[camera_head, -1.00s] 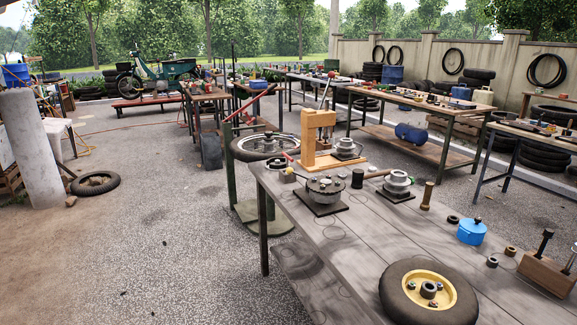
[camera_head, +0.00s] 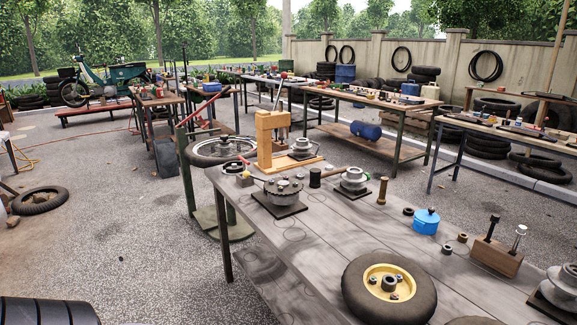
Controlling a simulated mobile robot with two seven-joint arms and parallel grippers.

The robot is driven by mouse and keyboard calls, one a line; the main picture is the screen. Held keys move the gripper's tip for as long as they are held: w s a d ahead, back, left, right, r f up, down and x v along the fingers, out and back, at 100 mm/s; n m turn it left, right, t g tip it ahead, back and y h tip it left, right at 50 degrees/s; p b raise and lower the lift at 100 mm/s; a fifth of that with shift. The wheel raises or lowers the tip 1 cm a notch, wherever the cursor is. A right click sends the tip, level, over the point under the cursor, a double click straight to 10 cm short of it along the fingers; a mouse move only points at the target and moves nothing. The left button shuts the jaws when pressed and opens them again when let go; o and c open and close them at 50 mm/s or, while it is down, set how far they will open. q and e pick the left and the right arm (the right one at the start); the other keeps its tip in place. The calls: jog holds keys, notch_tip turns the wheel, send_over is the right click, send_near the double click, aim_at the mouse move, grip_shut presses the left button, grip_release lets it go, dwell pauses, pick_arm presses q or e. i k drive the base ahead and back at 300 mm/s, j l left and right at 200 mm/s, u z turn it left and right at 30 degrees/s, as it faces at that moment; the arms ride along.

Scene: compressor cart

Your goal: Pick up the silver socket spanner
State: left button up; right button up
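A wooden block (camera_head: 496,260) stands on the near grey workbench (camera_head: 285,245), toward its right side. Two upright tools stand in it. One is a dark tool (camera_head: 492,228) with a black top. The other is a silver tool (camera_head: 518,238) with a pale head, which looks like the silver socket spanner; its lower end is hidden in the block. Neither of my grippers shows in this view.
On the same bench are a wheel with a yellow hub (camera_head: 389,285), a blue pot (camera_head: 426,222), a wooden press (camera_head: 272,140) and round metal parts (camera_head: 285,190). A tyre (camera_head: 40,200) lies on the ground at left. Open gravel (camera_head: 110,225) lies left of the bench.

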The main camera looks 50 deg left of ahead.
aim_at(244, 161)
jog(key=j+z, duration=0.6)
jog(key=k+j+z, duration=0.15)
jog(key=j, duration=0.25)
jog(key=j+z, duration=0.15)
jog(key=j, duration=0.25)
jog(key=k+j+z, duration=0.1)
jog(key=j, duration=0.3)
jog(key=k+j+z, duration=0.15)
jog(key=j, duration=0.2)
jog(key=k+j, duration=0.15)
jog(key=j, duration=0.25)
jog(key=k+j, duration=0.15)
jog(key=j, duration=0.2)
jog(key=k+j+z, duration=0.1)
jog(key=j, duration=0.3)
jog(key=k+j, duration=0.4)
jog(key=j, duration=0.3)
jog(key=k+j+z, duration=0.1)
jog(key=j, duration=0.3)
jog(key=k, duration=0.1)
